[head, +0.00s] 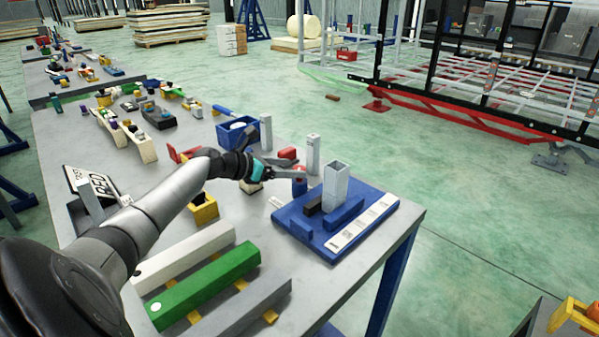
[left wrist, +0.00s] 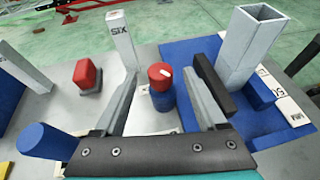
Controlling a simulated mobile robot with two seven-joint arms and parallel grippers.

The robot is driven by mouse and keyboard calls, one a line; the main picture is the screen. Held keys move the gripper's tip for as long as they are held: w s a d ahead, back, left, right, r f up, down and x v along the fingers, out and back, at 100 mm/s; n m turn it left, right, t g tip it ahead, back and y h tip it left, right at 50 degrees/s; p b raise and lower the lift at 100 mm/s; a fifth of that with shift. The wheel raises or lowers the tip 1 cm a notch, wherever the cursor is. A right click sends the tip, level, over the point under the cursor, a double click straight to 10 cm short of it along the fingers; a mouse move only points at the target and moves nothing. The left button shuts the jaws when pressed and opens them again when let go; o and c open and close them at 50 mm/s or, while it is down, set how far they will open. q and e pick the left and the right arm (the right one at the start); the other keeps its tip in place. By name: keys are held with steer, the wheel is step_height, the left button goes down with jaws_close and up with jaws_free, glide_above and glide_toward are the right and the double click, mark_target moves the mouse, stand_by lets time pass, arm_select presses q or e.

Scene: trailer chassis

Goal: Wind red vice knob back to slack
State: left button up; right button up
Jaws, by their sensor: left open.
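The red vice knob (left wrist: 160,76) has a white mark on its top and sits on a blue cylinder at the edge of the blue vice base (head: 330,245). In the head view the knob (head: 300,172) shows just past my left gripper (head: 285,168). My left gripper is open. In the left wrist view its fingers (left wrist: 162,84) are on either side of the knob, with gaps showing on both sides. A grey square tube (left wrist: 250,42) stands upright on the base beside a black block (left wrist: 212,88). My right gripper is not in view.
A white upright post marked SIX (left wrist: 122,40) and a red-topped block (left wrist: 87,76) stand beyond the fingers. A blue bin (head: 236,132) is behind my arm. White, green (head: 203,285) and grey bars lie at the front. The table's right edge is close to the vice base.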

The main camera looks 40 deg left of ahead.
mark_target(298, 168)
arm_select(q)
steer(key=shift+b+x, duration=0.6)
steer(key=shift+x, duration=1.25)
steer(key=shift+c, duration=0.2)
jaws_close()
